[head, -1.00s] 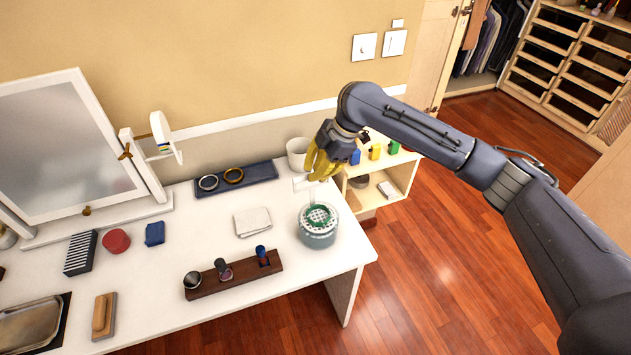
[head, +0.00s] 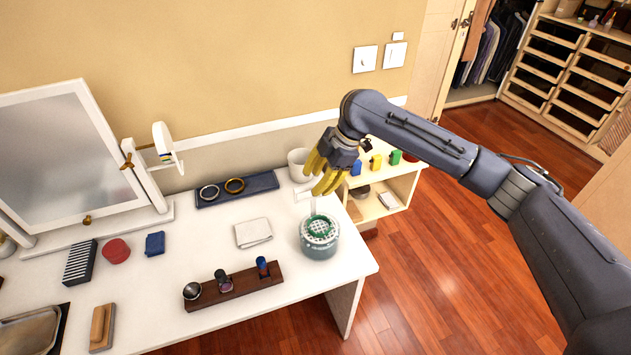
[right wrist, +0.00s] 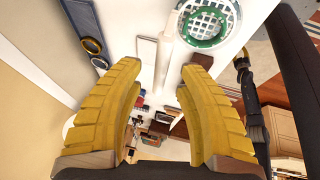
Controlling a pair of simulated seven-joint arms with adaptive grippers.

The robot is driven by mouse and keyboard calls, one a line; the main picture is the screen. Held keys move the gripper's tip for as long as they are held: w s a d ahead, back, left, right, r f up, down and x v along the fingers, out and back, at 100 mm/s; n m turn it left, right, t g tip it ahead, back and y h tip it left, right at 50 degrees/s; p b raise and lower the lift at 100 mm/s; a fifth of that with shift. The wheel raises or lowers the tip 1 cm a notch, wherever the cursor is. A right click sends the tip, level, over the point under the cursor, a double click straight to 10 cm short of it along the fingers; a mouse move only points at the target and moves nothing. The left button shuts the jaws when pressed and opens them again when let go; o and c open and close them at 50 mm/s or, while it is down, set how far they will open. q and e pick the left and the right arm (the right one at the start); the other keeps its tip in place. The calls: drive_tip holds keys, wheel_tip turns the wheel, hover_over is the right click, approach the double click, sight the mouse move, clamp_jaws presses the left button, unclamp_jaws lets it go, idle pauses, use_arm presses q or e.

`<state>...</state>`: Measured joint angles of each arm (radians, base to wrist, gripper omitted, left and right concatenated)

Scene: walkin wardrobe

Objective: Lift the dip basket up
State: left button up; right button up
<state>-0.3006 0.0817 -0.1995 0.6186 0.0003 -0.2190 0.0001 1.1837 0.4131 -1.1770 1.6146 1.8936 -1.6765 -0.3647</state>
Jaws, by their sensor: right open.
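The dip basket (head: 320,227) is a white perforated disc with a green rim, sitting in a grey-teal glass jar (head: 319,246) near the table's right end. A pale upright handle (head: 313,206) rises from its far side. My right gripper (head: 318,188), with yellow fingers, is just above the handle's top and holds nothing. In the right wrist view the basket (right wrist: 207,22) is at the top, and a long white strip, seemingly the handle (right wrist: 166,55), runs between the open fingers. Contact with it cannot be told. My left gripper is out of view.
A white cup (head: 298,163) stands behind the gripper against the wall. A folded cloth (head: 253,233), a wooden holder with small bottles (head: 235,289) and a blue tray with rings (head: 236,188) lie to the left. A low shelf (head: 398,195) adjoins the table's right side.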

drive_tip(key=v, duration=1.1)
drive_tip(key=shift+r, duration=0.1)
